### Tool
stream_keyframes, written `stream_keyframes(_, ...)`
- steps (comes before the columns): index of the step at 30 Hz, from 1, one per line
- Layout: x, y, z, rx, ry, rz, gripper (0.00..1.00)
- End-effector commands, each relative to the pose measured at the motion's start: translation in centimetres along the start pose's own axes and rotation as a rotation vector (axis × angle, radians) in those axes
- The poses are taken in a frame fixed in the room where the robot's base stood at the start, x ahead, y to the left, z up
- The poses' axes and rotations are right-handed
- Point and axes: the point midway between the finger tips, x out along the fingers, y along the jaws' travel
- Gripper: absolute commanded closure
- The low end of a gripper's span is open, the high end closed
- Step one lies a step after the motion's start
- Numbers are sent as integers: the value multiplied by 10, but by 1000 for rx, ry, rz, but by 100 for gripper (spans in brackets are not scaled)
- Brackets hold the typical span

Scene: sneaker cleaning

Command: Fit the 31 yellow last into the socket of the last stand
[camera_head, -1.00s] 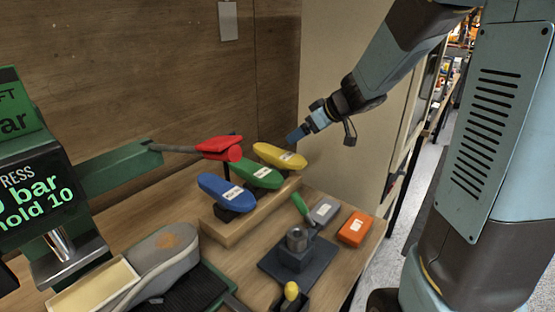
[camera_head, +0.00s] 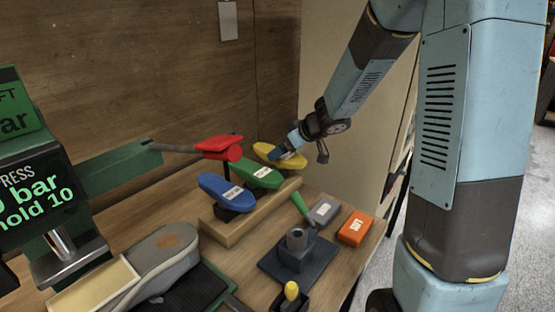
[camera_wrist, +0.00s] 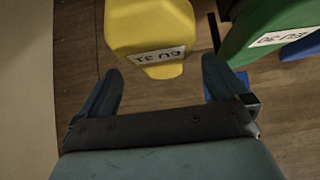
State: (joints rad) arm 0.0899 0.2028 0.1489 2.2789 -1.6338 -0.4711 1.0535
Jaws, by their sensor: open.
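The yellow last (camera_head: 267,151) sits at the right end of the wooden rack, its label reading 31 in the wrist view (camera_wrist: 150,25). My gripper (camera_head: 278,154) is at its near right side. In the wrist view my gripper (camera_wrist: 162,82) is open, its two blue fingers apart. The heel end of the yellow last lies ahead of and partly between the fingertips, with nothing gripped.
Green (camera_head: 256,172) and blue (camera_head: 226,192) lasts share the wooden rack (camera_head: 232,231) left of the yellow one. A shoe (camera_head: 155,262) lies left.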

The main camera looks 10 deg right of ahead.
Motion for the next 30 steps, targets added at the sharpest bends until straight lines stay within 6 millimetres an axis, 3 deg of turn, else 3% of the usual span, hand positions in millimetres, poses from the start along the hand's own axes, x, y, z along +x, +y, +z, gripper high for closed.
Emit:
stream_keyframes(9, 36, -2, 6, 2, -1, 0, 0)
stream_keyframes(19, 39, -2, 6, 1, -1, 1, 1)
stream_keyframes(30, 39, -1, 6, 1, -1, 1, 36)
